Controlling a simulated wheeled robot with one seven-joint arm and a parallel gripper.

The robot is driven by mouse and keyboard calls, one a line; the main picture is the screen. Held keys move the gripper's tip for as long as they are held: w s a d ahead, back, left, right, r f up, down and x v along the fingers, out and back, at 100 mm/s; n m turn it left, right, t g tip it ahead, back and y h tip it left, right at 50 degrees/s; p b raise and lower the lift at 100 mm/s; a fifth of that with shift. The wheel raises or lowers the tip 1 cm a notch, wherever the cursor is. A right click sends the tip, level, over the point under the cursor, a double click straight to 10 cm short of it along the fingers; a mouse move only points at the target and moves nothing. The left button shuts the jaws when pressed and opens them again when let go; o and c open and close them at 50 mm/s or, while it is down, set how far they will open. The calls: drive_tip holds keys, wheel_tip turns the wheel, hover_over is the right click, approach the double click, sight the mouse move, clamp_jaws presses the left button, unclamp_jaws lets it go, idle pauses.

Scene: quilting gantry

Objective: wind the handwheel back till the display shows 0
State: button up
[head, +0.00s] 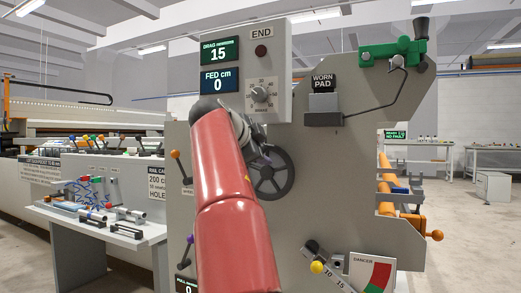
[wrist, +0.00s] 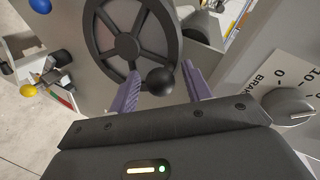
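The dark spoked handwheel (head: 289,180) is on the grey machine panel, partly hidden in the head view by my red arm. In the wrist view the handwheel (wrist: 127,46) fills the upper middle, and its round black knob (wrist: 161,81) is at the near edge. My gripper (wrist: 161,72) has its purple fingers on either side of the knob, apart, with a gap showing on each side. The blue display (head: 218,80) reads FED cm 0. The green display (head: 221,50) above it reads DRAG newtons 15.
A brake dial (head: 261,95) sits above the handwheel; it is close on the right in the wrist view (wrist: 289,106). A purple-knobbed lever (head: 184,254) and an orange-knobbed lever (head: 181,168) stand left of my arm. A yellow-knobbed lever (head: 317,267) is low on the panel.

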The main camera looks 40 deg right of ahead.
drive_tip(key=v, duration=0.8)
idle(0.5)
drive_tip(key=s+a+f+n+y, duration=0.55)
drive_tip(key=a+f+n, duration=0.35)
drive_tip(key=f, duration=0.6)
drive_tip(key=s+a+f+n+t+y, duration=0.1)
drive_tip(key=s+a+f+n+y, duration=0.3)
drive_tip(key=s+a+f+n, duration=0.8)
drive_tip(key=s+a+f+n+y, duration=0.1)
drive_tip(key=a+f+n+y, duration=0.45)
drive_tip(key=f, duration=1.25)
wheel_tip(320, 180, up, 13)
drive_tip(key=a+h+p, duration=0.1)
drive_tip(key=p, duration=1.1)
drive_tip(key=shift+w+f, duration=0.15)
drive_tip(key=shift+c, duration=0.2)
